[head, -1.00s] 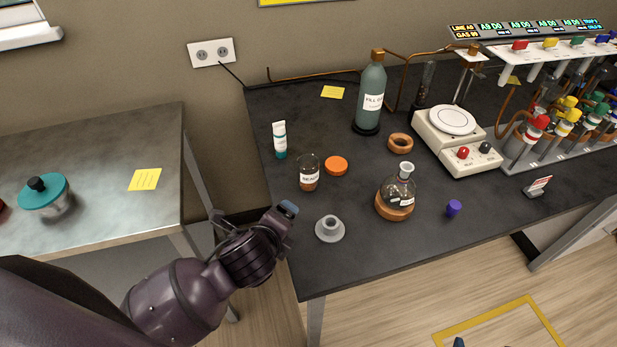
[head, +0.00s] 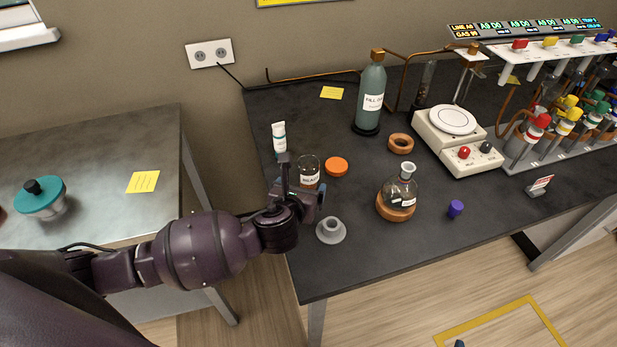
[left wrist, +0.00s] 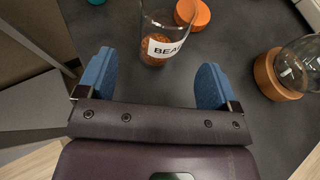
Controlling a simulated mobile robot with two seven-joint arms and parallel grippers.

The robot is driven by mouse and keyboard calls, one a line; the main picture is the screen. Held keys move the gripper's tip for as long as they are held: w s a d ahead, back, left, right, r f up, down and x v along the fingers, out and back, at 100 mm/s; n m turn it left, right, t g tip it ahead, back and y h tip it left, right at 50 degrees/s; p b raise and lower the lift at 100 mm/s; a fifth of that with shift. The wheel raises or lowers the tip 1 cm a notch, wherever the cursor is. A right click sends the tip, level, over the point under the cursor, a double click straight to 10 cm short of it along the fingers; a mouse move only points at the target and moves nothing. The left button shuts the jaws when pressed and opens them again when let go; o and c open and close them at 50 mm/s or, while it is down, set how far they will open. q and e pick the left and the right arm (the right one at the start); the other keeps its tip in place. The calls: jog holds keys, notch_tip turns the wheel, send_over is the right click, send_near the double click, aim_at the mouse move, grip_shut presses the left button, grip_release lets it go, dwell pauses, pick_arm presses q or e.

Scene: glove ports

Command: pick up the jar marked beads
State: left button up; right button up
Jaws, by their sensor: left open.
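The jar marked beads (head: 309,171) is clear glass with a white label and brown-orange contents. It stands upright on the dark bench, partly behind my left gripper in the head view. In the left wrist view the jar (left wrist: 160,42) stands ahead of the fingers, its label reading "BEA" before the edge. My left gripper (left wrist: 154,80) is open, with blue finger pads apart and nothing between them. In the head view the left gripper (head: 296,183) is at the jar's near left side; contact cannot be told. My right gripper is not in view.
An orange lid (head: 336,166) lies right of the jar, and a white tube (head: 279,137) stands behind left. A grey flanged piece (head: 331,230) is in front. A flask (head: 400,188) on a cork-coloured ring stands to the right. The bench's left edge (head: 271,190) is close.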

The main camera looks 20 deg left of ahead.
aim_at(306, 181)
pick_arm(q)
jog(key=shift+x, duration=2.8)
jog(key=shift+r, duration=0.1)
jog(key=shift+c, duration=0.3)
jog(key=c, duration=1)
